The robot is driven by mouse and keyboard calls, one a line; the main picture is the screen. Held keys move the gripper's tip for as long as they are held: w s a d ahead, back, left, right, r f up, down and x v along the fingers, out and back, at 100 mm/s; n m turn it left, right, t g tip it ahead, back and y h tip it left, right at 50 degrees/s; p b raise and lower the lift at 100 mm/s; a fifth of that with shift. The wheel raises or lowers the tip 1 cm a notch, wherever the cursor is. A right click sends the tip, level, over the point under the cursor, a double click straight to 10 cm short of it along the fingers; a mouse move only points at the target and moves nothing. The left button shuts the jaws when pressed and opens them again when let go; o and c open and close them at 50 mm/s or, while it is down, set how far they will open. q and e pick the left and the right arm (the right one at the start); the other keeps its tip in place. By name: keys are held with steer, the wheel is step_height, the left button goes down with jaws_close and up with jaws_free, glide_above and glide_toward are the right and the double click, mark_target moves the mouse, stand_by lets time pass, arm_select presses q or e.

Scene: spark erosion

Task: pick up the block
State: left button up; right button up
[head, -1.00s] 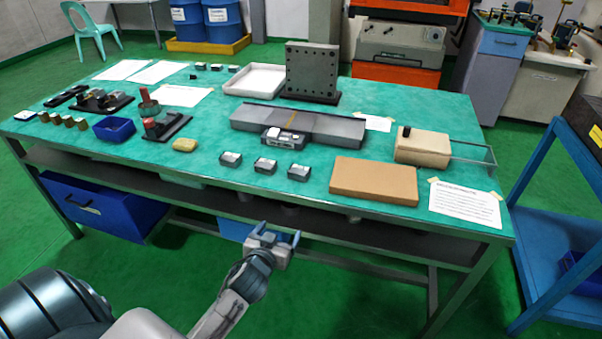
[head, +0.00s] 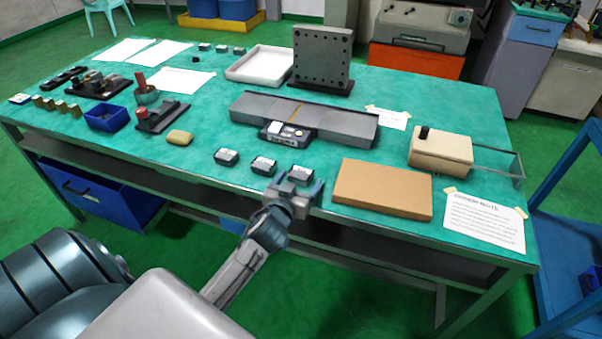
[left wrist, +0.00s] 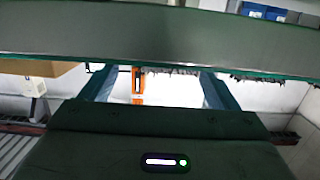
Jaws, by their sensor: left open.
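Three small dark blocks with pale tops lie in a row near the table's front edge: a left block (head: 227,157), a middle block (head: 263,166) and a right block (head: 300,174). The frames do not tell which one the task means. My left gripper (head: 297,184) is open and empty at the front edge, just below the right block in the head view and partly overlapping it. In the left wrist view its two fingers (left wrist: 157,83) stand apart below a grey-green band, with no block visible between them. My right gripper is not in view.
A brown board (head: 382,190) lies right of the blocks. Behind them is a grey fixture with a small device (head: 286,134). A yellowish lump (head: 179,138) and a blue bin (head: 107,118) are to the left. The green table (head: 215,185) is bare before the left block.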

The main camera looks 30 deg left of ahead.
mark_target(303, 169)
arm_select(q)
steer(key=shift+w+a+f, duration=0.15)
steer(key=shift+w+a, duration=0.1)
steer(key=shift+w, duration=0.4)
steer(key=x, duration=0.2)
steer(key=p+x, duration=0.1)
steer(key=x, duration=0.1)
steer(key=shift+a, duration=0.35)
steer(key=shift+w+f, duration=0.1)
steer(key=shift+w, duration=0.15)
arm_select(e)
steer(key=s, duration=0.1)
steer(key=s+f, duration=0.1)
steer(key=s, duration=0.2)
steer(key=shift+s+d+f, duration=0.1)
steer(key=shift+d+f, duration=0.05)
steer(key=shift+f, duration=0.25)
arm_select(q)
steer(key=shift+s, duration=0.1)
steer(key=shift+c, duration=0.3)
steer(key=c, duration=1.4)
